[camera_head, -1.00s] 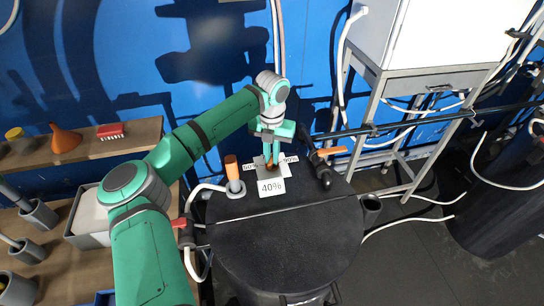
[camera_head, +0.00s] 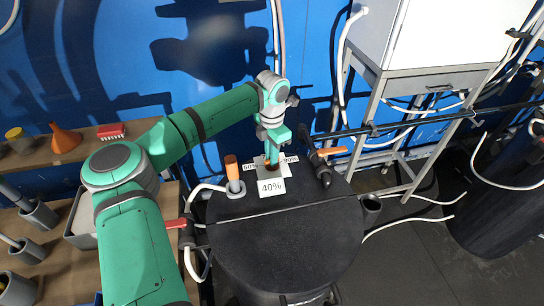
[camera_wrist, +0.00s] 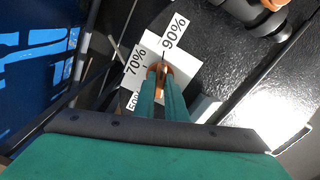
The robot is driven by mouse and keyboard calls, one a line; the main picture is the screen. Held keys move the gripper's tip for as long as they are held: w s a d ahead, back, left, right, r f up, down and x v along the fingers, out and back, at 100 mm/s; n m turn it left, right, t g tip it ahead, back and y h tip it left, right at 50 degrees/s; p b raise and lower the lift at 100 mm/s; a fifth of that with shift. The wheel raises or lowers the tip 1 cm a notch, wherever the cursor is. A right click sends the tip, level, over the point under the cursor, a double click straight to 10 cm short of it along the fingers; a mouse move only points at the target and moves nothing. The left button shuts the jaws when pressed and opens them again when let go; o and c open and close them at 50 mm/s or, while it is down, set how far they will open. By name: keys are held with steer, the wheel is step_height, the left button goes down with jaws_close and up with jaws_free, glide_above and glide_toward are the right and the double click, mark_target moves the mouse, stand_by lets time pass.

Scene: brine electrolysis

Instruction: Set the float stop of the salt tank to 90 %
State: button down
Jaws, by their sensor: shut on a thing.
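The salt tank's round dark lid (camera_head: 285,240) lies below my gripper. A white scale plate (camera_head: 271,187) on it shows a 40% label in front and a 90% label (camera_head: 290,159) at the right. My gripper (camera_head: 272,161) is at the plate's far side. In the wrist view my gripper (camera_wrist: 161,72) is shut on the small copper-coloured float stop (camera_wrist: 161,69). The 70% label (camera_wrist: 135,59) lies left of the stop, and the 90% label is close above it, with its tick near the stop. The fingers hide part of the stop.
An orange-topped fitting (camera_head: 232,172) stands left of the plate. A black valve with an orange handle (camera_head: 331,152) stands to the right. A red-handled valve (camera_head: 176,223) is at the lid's left edge. A steel stand (camera_head: 427,82) is at the right.

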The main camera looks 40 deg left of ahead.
steer(key=shift+r, duration=0.1)
stand_by(0.4)
steer(key=c, duration=1.8)
jaws_free()
step_height(320, 180, up, 11)
